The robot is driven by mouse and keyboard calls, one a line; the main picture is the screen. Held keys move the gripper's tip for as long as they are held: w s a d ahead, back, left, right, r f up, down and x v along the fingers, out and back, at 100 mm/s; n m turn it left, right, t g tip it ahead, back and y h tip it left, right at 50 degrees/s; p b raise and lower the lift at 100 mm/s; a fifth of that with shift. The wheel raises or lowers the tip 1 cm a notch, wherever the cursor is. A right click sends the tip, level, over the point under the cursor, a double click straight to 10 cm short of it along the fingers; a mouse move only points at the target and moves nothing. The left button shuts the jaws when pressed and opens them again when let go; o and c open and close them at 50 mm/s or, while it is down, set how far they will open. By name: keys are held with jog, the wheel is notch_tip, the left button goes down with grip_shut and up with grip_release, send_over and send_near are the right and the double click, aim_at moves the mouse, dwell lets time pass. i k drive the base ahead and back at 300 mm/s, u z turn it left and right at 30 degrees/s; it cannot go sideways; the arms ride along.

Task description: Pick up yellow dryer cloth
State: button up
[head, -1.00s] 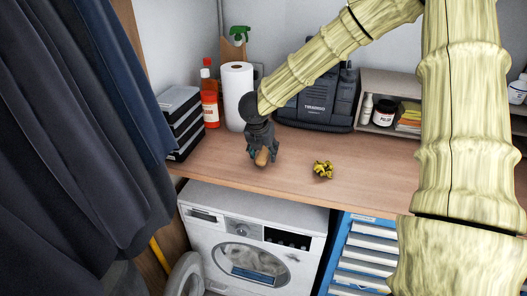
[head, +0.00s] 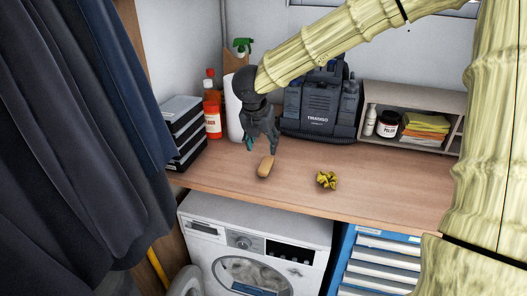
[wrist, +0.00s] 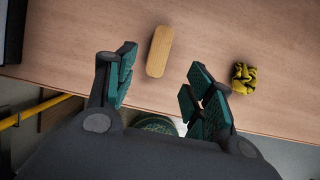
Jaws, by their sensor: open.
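The yellow dryer cloth (head: 327,180) lies crumpled on the wooden worktop, right of my gripper (head: 262,146). In the wrist view the cloth (wrist: 244,78) is to the right of the right finger, apart from it. My gripper (wrist: 160,90) is open and empty, its two dark green-padded fingers spread above the front part of the worktop. A tan oblong block (head: 265,166) lies on the worktop below my gripper. In the wrist view this block (wrist: 159,51) shows beyond the gap between the fingers.
The worktop (head: 390,180) is clear around the cloth. Behind stand a paper roll (head: 233,110), an orange bottle (head: 212,112), a dark machine (head: 318,108) and a shelf (head: 452,146) with folded cloths (head: 425,124). A washing machine (head: 215,255) and blue drawer cabinet (head: 375,262) are below.

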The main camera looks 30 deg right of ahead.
aim_at(330, 180)
jog(key=z, duration=1.5)
